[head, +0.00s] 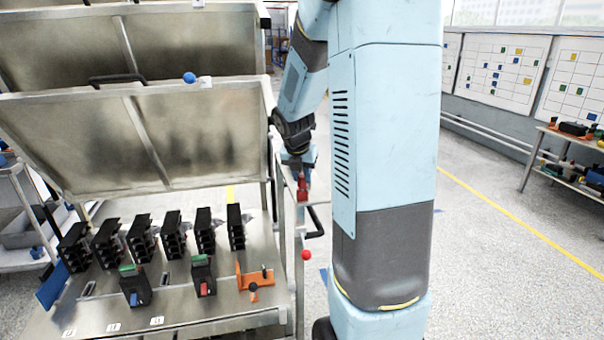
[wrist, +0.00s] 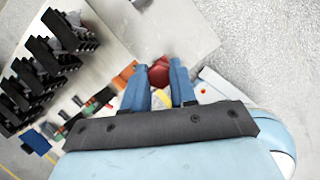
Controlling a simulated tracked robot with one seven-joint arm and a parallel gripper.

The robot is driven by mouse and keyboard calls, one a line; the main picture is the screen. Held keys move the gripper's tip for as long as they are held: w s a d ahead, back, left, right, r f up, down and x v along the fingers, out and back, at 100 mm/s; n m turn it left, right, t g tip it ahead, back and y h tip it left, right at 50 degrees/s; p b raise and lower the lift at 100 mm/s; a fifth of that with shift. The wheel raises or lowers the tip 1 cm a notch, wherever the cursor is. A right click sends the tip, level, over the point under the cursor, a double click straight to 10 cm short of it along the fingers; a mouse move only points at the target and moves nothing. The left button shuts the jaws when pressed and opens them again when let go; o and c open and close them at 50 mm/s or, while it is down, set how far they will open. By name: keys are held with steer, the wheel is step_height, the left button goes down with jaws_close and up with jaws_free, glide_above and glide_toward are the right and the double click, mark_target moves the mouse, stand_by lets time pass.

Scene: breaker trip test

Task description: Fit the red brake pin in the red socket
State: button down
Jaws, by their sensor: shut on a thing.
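My gripper (head: 300,165) is at the right edge of the cart's metal deck, above and to the right of the black modules. Its two blue fingers show in the wrist view (wrist: 159,88), shut on the red brake pin (wrist: 159,73). The pin also shows in the head view (head: 302,190), hanging below the fingers, clear of the deck. A black unit with a green top and a red mark low on its front (head: 204,288) stands on the deck, left of and below my gripper. I cannot tell for certain whether that mark is the red socket.
Several black modules (head: 172,235) stand in a row on the deck. A green-topped unit with a blue mark (head: 134,285) and an orange bracket (head: 254,281) stand in front. Raised metal panels (head: 200,140) rise behind. A red ball (head: 306,255) sits at the right edge.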

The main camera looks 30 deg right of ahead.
steer(key=shift+f, duration=0.5)
steer(key=c, duration=0.8)
jaws_free()
steer(key=shift+r, duration=0.1)
steer(key=v, duration=1.3)
steer(key=shift+r, duration=0.3)
steer(key=s+a+m+y, duration=0.1)
steer(key=s+a+m, duration=0.3)
steer(key=s+m, duration=0.3)
steer(key=s+a+r+m+t+y, duration=0.1)
steer(key=s+a+m, duration=0.4)
steer(key=m, duration=0.6)
steer(key=s+a+r+m+t+y, duration=0.1)
steer(key=s+a+m, duration=0.3)
steer(key=s+m, duration=0.4)
steer(key=shift+s+a+r+m, duration=0.1)
steer(key=shift+s+a+m, duration=0.1)
steer(key=shift+s, duration=0.25)
steer(key=shift+s+a+m, duration=0.2)
steer(key=shift+s, duration=0.25)
